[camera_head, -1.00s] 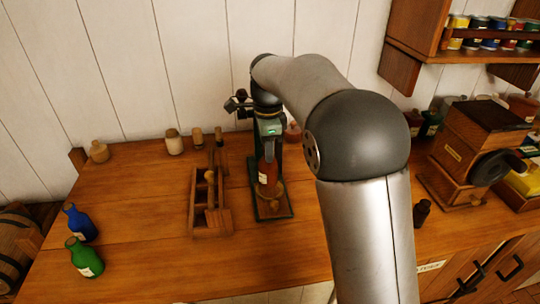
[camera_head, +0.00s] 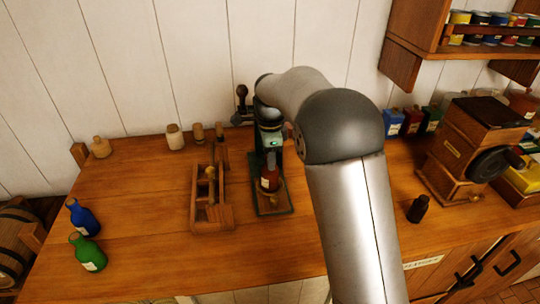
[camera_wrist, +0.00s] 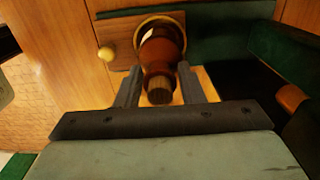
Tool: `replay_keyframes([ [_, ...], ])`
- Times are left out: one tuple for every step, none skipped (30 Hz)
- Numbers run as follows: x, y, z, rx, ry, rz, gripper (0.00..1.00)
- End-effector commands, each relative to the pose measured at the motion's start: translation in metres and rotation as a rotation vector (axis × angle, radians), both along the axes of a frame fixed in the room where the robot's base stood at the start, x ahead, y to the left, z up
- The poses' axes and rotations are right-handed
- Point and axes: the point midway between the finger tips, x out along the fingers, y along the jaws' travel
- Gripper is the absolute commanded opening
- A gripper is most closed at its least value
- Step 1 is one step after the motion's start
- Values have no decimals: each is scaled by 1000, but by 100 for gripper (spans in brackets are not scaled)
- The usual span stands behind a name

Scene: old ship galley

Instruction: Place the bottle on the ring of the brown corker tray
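The bottle (camera_head: 270,179) is brown with a pale label and a cork-coloured top. It is upright over the corker's brown tray, and its top shows closest in the wrist view (camera_wrist: 160,58). The brown tray (camera_wrist: 116,30) has a round knob. Its brass ring (camera_wrist: 160,18) shows around the far end of the bottle, but I cannot tell if the base touches it. My gripper (camera_wrist: 161,72) has its two dark fingers against both sides of the bottle's upper part. In the head view, my arm partly covers the corker (camera_head: 268,135).
A wooden rack (camera_head: 211,222) stands just left of the corker. Blue (camera_head: 83,217) and green (camera_head: 88,253) bottles stand at the left edge. A small dark bottle (camera_head: 418,208) and a wooden grinder (camera_head: 468,150) stand to the right. The bench front is mostly clear.

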Motion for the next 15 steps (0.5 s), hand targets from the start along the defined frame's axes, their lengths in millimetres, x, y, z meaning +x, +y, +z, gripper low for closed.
replay_keyframes([
  [0,0,0,0,0,0,50],
  [0,0,0,0,0,0,50],
  [0,0,0,0,0,0,50],
  [0,0,0,0,0,0,50],
  [0,0,0,0,0,0,50],
  [0,0,1,0,0,0,50],
  [0,0,1,0,0,0,50],
  [0,0,1,0,0,0,50],
  [0,0,1,0,0,0,50],
  [0,0,2,0,-1,0,50],
  [0,0,4,0,-1,0,50],
  [0,0,6,0,-2,0,50],
  [1,0,9,1,-3,0,50],
  [1,0,12,1,-4,0,50],
  [1,0,18,1,-5,0,50],
])
